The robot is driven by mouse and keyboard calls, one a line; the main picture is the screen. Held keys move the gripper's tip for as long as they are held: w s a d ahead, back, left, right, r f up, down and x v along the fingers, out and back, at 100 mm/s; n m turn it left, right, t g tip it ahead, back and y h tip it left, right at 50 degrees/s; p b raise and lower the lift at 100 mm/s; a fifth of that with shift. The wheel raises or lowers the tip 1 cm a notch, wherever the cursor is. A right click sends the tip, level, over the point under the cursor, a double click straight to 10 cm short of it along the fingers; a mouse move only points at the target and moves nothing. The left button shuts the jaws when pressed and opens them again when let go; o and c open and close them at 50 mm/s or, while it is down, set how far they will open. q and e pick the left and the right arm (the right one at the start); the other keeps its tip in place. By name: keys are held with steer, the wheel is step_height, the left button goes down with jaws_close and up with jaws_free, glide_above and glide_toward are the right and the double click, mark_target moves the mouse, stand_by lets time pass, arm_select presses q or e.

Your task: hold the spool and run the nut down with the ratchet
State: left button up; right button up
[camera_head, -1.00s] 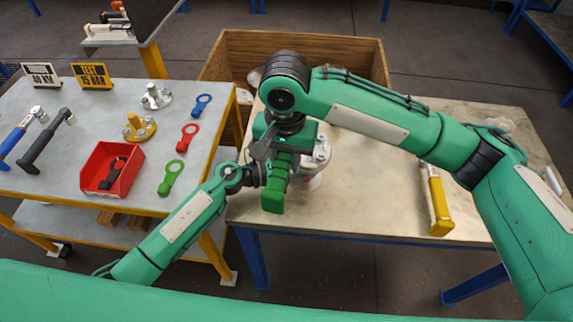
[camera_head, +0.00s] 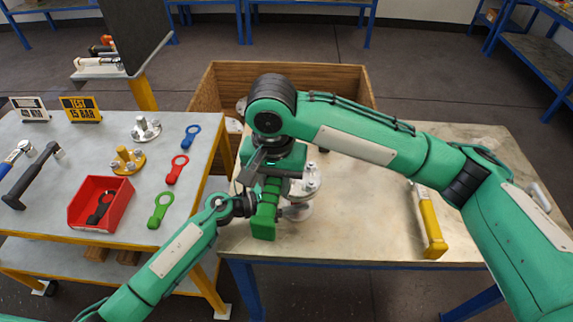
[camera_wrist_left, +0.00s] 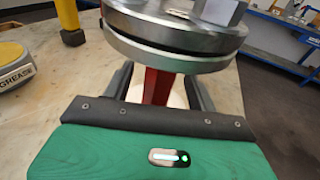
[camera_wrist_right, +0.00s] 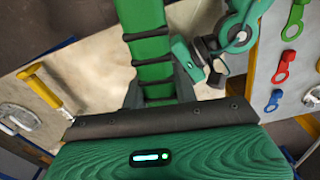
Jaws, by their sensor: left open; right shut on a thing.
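The spool (camera_head: 308,184), a metal flanged piece, stands upright on the wooden-topped table, partly hidden by my right arm. In the left wrist view its thick round flanges (camera_wrist_left: 170,38) and a bolt head or nut (camera_wrist_left: 218,10) show above a red neck (camera_wrist_left: 158,88). My left gripper (camera_wrist_left: 160,84) is open, its fingers on either side of that neck below the flanges. My right gripper (camera_head: 264,180) is shut on the green ratchet handle (camera_head: 264,222), beside the spool. The handle, ringed with black bands, also shows in the right wrist view (camera_wrist_right: 150,45). The ratchet's head is not clearly visible.
A yellow-handled tool (camera_head: 430,225) lies at the table's right. A wooden crate (camera_head: 300,75) stands behind. The left cart holds a red bin (camera_head: 100,203), coloured ring tags and flanged fittings. A grease tin (camera_wrist_left: 14,65) is near the spool. The table between spool and yellow tool is clear.

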arm_select(q)
steer(key=v, duration=1.2)
